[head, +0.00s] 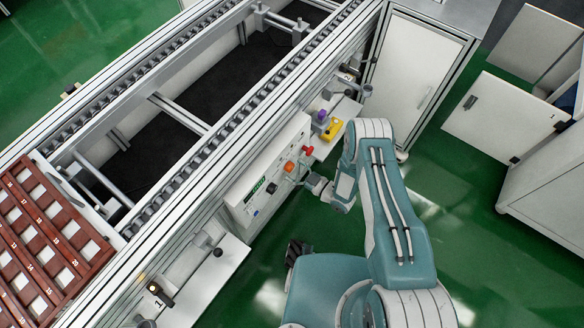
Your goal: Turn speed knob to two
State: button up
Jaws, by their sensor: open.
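The light grey control box (270,168) is mounted on the side of the conveyor in the head view. Its face carries a dark display with green marks (257,188), an orange control (289,167), a red control (308,150) and a small dark red-tinged control (271,188). I cannot tell which control is the speed knob, nor read any setting. My gripper (303,179) is open, close in front of the box face near the orange control. Contact cannot be made out, and the fingertips are small and partly merge with the box.
The conveyor (215,122) runs diagonally, with a numbered red-brown tray (40,245) at lower left. A yellow item (333,129) and a purple item (322,116) sit on a ledge beyond the box. White cabinets (505,117) stand at right. Green floor is open between.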

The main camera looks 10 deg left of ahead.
jog(key=shift+w+a, duration=0.25)
jog(key=shift+a, duration=0.35)
jog(key=c, duration=1.1)
jog(key=shift+c, duration=0.2)
jog(key=shift+m, duration=0.4)
jog(key=m, duration=0.3)
jog(key=shift+m, duration=0.3)
jog(key=shift+w+d+m, duration=0.1)
jog(key=shift+w+m, duration=0.05)
jog(key=shift+m, duration=2.05)
jog(key=shift+r, duration=0.1)
